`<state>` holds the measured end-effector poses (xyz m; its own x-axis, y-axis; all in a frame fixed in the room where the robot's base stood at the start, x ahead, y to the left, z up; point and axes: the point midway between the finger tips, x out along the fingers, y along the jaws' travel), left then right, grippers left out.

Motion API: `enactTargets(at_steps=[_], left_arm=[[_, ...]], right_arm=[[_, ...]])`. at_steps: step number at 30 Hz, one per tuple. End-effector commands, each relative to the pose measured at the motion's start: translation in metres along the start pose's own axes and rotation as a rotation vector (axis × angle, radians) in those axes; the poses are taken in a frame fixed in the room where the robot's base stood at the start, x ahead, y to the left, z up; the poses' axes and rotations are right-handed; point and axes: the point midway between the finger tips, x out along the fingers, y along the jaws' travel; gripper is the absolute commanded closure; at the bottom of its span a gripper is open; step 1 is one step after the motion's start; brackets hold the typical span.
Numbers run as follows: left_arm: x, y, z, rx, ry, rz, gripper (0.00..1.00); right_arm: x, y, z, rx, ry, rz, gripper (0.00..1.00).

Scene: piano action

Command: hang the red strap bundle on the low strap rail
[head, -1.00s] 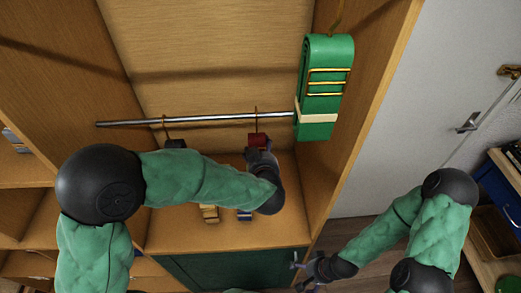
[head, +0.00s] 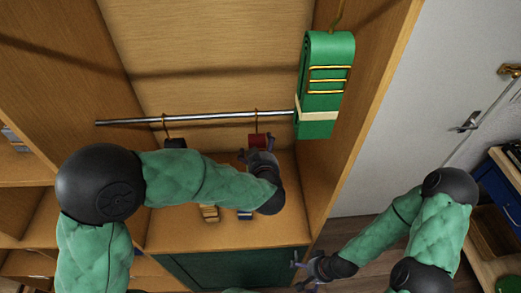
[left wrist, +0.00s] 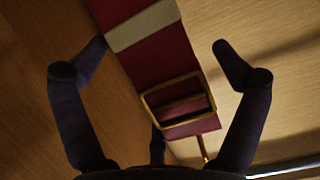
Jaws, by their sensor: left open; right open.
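The red strap bundle (head: 257,139) hangs by a brass hook from the silver low strap rail (head: 210,117), towards its right end. In the left wrist view the red bundle (left wrist: 155,62) shows its pale band and brass buckle, with the fingers spread on either side. My left gripper (head: 258,155) is open just in front of and below the bundle. The gap between fingers and strap shows in the left wrist view (left wrist: 160,46). My right gripper (head: 297,272) is open and empty, low in front of the cabinet.
A large green strap bundle (head: 325,85) hangs at the right, in front of the rail's right end. A dark bundle (head: 175,143) hangs on the rail further left. Tan (head: 209,213) and blue (head: 245,214) items lie on the cabinet floor below my left arm. Wooden walls enclose both sides.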

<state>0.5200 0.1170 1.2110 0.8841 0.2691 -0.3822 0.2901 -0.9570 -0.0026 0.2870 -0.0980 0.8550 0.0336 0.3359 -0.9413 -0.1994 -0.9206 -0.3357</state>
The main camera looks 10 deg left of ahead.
Motion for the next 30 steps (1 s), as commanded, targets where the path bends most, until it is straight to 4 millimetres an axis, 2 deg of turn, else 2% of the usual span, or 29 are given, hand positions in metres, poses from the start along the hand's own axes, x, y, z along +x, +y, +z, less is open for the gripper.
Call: enactTargets(at_steps=[5, 12, 18, 24, 30], left_arm=[[-0.021, 0.001, -0.001, -0.001, 0.002, 0.004, 0.04], [-0.068, 0.002, -0.002, -0.002, 0.005, 0.005, 0.04], [-0.098, 0.001, -0.001, -0.001, 0.004, 0.004, 0.04], [-0.114, 0.000, -0.001, 0.000, 0.002, 0.001, 0.04], [-0.118, 0.000, -0.001, 0.000, 0.002, 0.000, 0.04]], right_arm=[[0.000, 0.000, 0.000, 0.000, 0.000, 0.000, 0.04], [0.000, 0.000, 0.000, 0.000, 0.000, 0.000, 0.04], [0.000, 0.000, 0.000, 0.000, 0.000, 0.000, 0.04], [0.000, 0.000, 0.000, 0.000, 0.000, 0.000, 0.04], [0.000, 0.000, 0.000, 0.000, 0.000, 0.000, 0.04]])
